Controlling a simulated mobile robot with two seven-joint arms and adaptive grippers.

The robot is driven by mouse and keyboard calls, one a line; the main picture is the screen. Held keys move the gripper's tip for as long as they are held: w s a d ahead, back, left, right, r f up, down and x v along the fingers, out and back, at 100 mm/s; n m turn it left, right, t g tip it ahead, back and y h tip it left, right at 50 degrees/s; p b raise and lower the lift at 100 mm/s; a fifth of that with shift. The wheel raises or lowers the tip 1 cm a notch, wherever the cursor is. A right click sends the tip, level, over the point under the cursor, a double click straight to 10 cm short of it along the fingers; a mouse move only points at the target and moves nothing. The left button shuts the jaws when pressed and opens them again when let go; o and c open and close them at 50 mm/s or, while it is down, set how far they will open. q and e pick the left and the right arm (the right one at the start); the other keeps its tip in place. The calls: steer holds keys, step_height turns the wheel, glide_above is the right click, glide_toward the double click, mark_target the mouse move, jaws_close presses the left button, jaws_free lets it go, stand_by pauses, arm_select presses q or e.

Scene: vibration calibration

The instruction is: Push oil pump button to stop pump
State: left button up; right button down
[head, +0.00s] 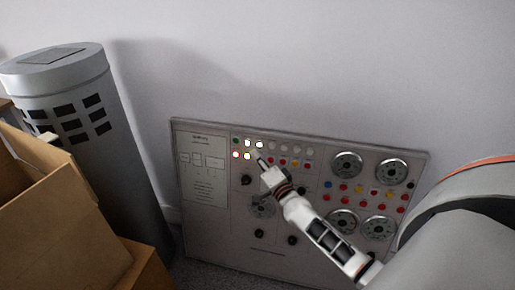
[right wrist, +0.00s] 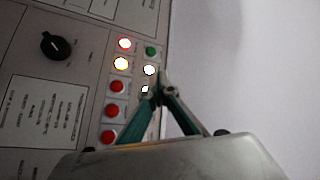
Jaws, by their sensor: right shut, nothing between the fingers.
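The control panel (head: 215,235) leans against the wall, with rows of small buttons along its top. Its labels are too small to read, so I cannot tell which button is the oil pump's. At its upper left are a green button (head: 236,141), two lit white buttons (head: 248,143), a lit reddish button (head: 236,155) and a lit yellowish button (head: 247,156). My right gripper (head: 258,155) is shut and empty, its tips just in front of these buttons. In the right wrist view its tips (right wrist: 160,78) overlap the edge of a lit white button (right wrist: 149,70); contact cannot be told. My left gripper is out of view.
The panel also has red buttons (right wrist: 116,86), black knobs (right wrist: 56,46) and round dials (head: 347,165). A grey cylinder (head: 125,170) and open cardboard boxes (head: 60,225) stand at the left. The wall above the panel is clear.

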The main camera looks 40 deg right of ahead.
mark_target(260, 144)
steer(key=shift+w+d+f+b, duration=0.2)
steer(key=shift+w+d+b, duration=0.2)
steer(key=shift+w+d, duration=0.3)
steer(key=shift+w+d+f+b, duration=0.2)
steer(key=shift+w+d+b, duration=0.15)
steer(key=shift+w+d, duration=0.35)
steer(key=shift+s+d, duration=0.1)
stand_by(0.4)
steer(key=shift+w+d+f, duration=0.1)
steer(key=shift+w+d, duration=0.2)
steer(key=shift+d, duration=0.05)
